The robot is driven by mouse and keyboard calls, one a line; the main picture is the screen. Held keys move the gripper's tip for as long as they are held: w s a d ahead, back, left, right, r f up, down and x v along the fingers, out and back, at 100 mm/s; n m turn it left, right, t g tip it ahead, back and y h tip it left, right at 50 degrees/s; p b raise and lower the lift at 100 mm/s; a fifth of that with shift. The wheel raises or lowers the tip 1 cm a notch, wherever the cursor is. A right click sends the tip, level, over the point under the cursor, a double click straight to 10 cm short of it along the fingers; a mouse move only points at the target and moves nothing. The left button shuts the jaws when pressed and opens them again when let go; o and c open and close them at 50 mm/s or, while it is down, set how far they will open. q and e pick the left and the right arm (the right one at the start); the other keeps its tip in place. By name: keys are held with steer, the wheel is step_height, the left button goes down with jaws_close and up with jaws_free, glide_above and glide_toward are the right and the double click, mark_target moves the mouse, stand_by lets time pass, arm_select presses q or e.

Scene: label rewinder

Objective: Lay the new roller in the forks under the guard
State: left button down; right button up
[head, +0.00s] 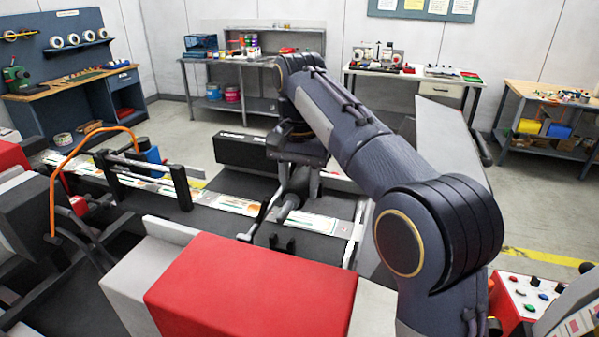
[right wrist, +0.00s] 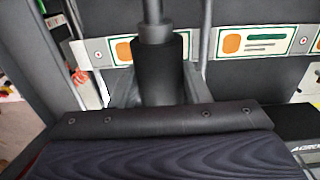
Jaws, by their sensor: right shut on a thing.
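My right arm reaches over the label machine (head: 215,198). My right gripper (head: 291,198) points down at the web path and is shut on the roller (head: 286,208). In the right wrist view the roller (right wrist: 163,68) shows as a dark cylinder with a thinner grey shaft, in front of the label web (right wrist: 250,44). Small black uprights (head: 283,243), which may be the forks, stand just in front of the roller in the head view. The roller looks apart from them. I cannot clearly pick out the guard. My left gripper is not visible.
A red-topped block (head: 250,285) fills the near foreground. A long black box (head: 240,150) lies behind the web, close to my right gripper. An orange hose (head: 68,165) arches at the left. A red panel with buttons (head: 530,293) stands at the right front. Benches line the back wall.

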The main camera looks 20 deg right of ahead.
steer(key=shift+f, duration=0.4)
steer(key=shift+f+b, duration=1.15)
steer(key=shift+f, duration=0.9)
steer(key=shift+f, duration=0.25)
steer(key=o, duration=1.3)
steer(key=shift+a+r+p, duration=0.1)
steer(key=shift+r+p, duration=1.15)
steer(key=shift+r, duration=3)
